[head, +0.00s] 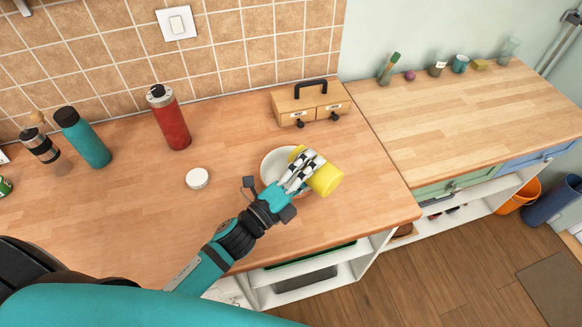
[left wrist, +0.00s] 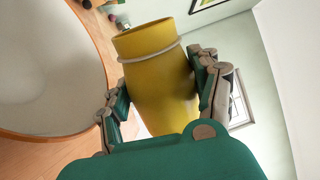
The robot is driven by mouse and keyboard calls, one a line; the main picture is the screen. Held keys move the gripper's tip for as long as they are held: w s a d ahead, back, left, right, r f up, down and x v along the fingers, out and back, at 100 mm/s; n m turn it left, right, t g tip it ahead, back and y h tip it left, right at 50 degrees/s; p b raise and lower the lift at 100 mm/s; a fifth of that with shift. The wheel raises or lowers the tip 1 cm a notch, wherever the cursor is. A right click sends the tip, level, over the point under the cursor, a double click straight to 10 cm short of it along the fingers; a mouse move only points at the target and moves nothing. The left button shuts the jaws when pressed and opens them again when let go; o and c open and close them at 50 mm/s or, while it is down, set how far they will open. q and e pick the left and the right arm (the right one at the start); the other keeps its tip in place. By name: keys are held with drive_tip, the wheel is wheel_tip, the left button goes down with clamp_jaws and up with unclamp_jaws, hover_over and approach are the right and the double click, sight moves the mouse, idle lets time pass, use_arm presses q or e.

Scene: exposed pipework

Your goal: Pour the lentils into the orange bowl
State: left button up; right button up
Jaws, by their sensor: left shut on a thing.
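My left gripper (head: 303,172) is shut on a yellow cup (head: 325,180), its fingers across the cup's sides. The cup is at the right side of the bowl (head: 270,161), partly covering it in the head view. The bowl is pale inside; its orange rim shows in the left wrist view (left wrist: 40,135). The part of its inside in view looks empty. In the left wrist view the yellow cup (left wrist: 160,85) has a pale band below its open end. No lentils are visible; the cup's contents are hidden. My right gripper is not in view.
A white round lid (head: 197,178) lies left of the bowl. A red bottle (head: 170,118), teal bottle (head: 83,138) and French press (head: 40,145) stand behind at left. A small drawer box (head: 311,104) stands behind the bowl. The counter's front edge is close to the cup.

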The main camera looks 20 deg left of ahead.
use_arm(q)
drive_tip(key=shift+n, duration=0.3)
drive_tip(key=shift+r+n+p, duration=0.25)
drive_tip(key=shift+n+p, duration=0.05)
drive_tip(key=shift+p, duration=0.1)
drive_tip(key=shift+w+a+r+n+y+p, duration=0.15)
drive_tip(key=shift+a+n+y+p, duration=0.15)
drive_tip(key=shift+n+p, duration=0.15)
drive_tip(key=shift+n, duration=0.25)
drive_tip(key=shift+f+n, duration=0.3)
drive_tip(key=shift+n, duration=0.2)
drive_tip(key=shift+w+a+f+n, duration=0.1)
drive_tip(key=shift+a+f+n, duration=0.1)
drive_tip(key=shift+n, duration=0.2)
drive_tip(key=shift+w+a+r+n+t+y+p, duration=0.1)
drive_tip(key=shift+a+r+n+t+y+p, duration=0.1)
drive_tip(key=shift+n+p, duration=0.25)
drive_tip(key=shift+w+a+r+n+t+y+p, duration=0.1)
drive_tip(key=shift+r+n+p, duration=0.1)
drive_tip(key=shift+n, duration=0.35)
idle(0.9)
drive_tip(key=shift+w+a+r+n+p, duration=0.1)
drive_tip(key=shift+a+r+n+p, duration=0.1)
drive_tip(key=shift+n+p, duration=0.4)
drive_tip(key=shift+w+a+r+n+p, duration=0.1)
drive_tip(key=shift+a+n+p, duration=0.2)
drive_tip(key=shift+n, duration=0.4)
idle(2.2)
